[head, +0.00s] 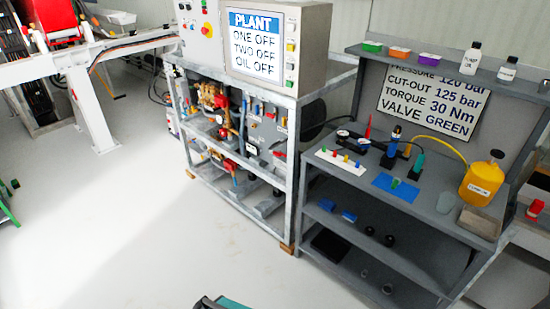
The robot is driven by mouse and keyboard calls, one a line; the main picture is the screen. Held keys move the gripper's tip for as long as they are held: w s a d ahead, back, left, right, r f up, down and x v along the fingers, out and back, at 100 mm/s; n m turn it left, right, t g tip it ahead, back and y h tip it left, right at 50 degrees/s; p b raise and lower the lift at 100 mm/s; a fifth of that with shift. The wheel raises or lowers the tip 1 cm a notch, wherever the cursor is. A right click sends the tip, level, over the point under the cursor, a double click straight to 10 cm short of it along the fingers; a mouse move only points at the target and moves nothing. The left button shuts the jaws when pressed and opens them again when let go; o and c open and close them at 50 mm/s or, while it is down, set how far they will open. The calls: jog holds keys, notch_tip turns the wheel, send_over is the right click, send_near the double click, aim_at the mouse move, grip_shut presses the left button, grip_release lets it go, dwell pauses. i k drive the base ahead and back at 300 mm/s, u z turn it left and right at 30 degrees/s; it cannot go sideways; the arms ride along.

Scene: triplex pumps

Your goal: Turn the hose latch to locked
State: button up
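I cannot make out a hose latch at this distance. A metal pump frame (287,170) stands in the middle, with brass and red pump parts (212,100) inside its upper level. More red and brass fittings (222,160) sit on the level below. A row of small coloured fittings (257,112) is on the grey panel at the frame's right. A yellow hose (447,144) runs over the workbench to a yellow canister (481,182). My gripper is not in view.
A control cabinet with a PLANT sign (254,44) stands on the frame. A grey workbench (440,212) with tools, a blue mat (398,187) and bottles stands close at its right. White machinery (90,55) is at the upper left. The pale floor (110,210) in front is clear.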

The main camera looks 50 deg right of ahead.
aim_at(278, 154)
jog(key=i, duration=0.85)
jog(key=u, duration=0.05)
